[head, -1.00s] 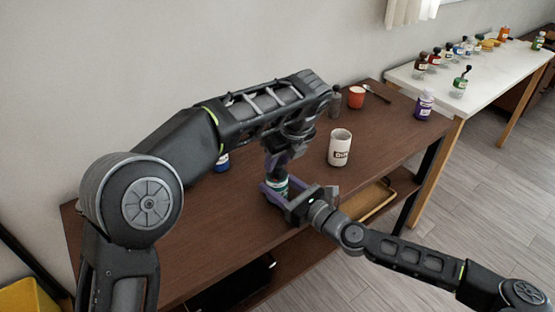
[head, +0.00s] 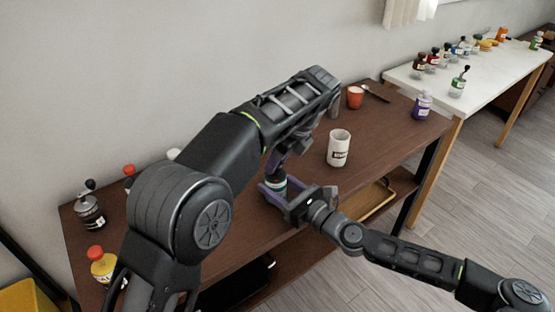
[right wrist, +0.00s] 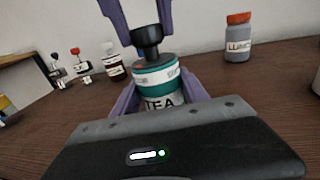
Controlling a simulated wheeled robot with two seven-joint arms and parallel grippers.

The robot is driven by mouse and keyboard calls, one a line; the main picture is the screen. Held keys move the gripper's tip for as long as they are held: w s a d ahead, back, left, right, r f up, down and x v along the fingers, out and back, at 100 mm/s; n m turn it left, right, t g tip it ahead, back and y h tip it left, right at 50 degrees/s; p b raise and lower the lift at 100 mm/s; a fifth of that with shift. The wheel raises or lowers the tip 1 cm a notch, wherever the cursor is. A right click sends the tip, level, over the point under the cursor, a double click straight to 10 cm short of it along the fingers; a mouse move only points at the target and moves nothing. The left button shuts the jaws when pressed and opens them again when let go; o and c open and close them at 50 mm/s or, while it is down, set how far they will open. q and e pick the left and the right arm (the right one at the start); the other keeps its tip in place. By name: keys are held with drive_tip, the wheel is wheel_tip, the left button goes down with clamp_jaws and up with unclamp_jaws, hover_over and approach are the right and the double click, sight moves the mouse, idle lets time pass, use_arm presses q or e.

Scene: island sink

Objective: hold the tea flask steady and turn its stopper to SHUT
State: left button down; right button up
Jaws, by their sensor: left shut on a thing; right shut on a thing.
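The tea flask (right wrist: 158,85) stands upright on the brown table, with a teal band and a label reading TEA in the right wrist view. In the head view the flask (head: 278,184) is partly hidden by my grippers. My right gripper (head: 275,190) is shut around the flask's body from the front. My left gripper (right wrist: 145,30) comes down from above and is shut on the black stopper (right wrist: 147,44). Which way the stopper is turned cannot be read.
A yellow bottle (head: 101,264) and a dark bottle (head: 89,211) stand at the table's left. A grey jar (right wrist: 238,40) with an orange lid stands behind right.

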use_arm(q)
drive_tip(key=shift+f, duration=0.15)
drive_tip(key=c, duration=1)
unclamp_jaws()
drive_tip(key=shift+a+f+m, duration=0.1)
drive_tip(key=shift+a+m, duration=0.05)
drive_tip(key=shift+m, duration=0.35)
